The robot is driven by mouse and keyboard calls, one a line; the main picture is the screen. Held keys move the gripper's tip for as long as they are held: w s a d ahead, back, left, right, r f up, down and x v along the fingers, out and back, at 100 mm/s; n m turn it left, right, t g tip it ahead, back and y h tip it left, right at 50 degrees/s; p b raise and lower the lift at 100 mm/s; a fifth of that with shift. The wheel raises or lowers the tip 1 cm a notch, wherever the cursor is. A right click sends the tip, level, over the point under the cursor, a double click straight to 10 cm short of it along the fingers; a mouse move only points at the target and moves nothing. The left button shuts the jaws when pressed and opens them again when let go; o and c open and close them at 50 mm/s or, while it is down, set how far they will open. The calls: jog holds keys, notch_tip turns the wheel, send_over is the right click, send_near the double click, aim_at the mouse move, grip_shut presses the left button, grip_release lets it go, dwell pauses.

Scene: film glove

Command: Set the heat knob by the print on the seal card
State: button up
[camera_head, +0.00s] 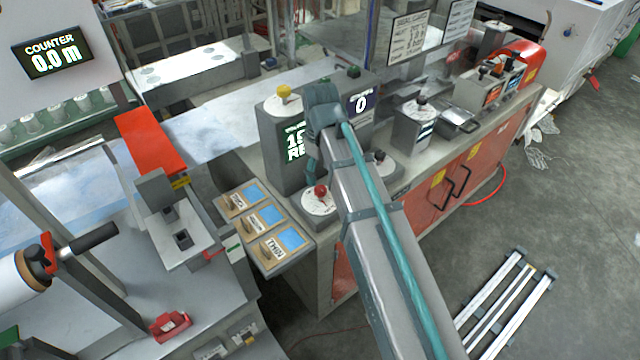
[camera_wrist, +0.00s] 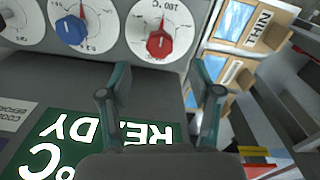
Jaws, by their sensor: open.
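A red knob (camera_head: 320,190) sits on a round white dial at the near left corner of the orange-fronted bench. In the head view, my arm hides most of the gripper. A green display (camera_head: 295,143) stands behind the knob, and its "READY" and "°C" show upside down in the wrist view (camera_wrist: 75,140).
A blue knob (camera_wrist: 71,30) sits beside the red one. A wooden tray (camera_head: 228,202) holds several labelled blue samples, one reading "THIN" (camera_head: 272,247). Printed sheets (camera_head: 408,37) hang on the panel behind. A yellow knob (camera_head: 284,91) tops the display housing.

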aim_at(320, 189)
jog(key=shift+f+p, duration=0.65)
jog(key=shift+f, duration=2.45)
jog(key=c, duration=1.1)
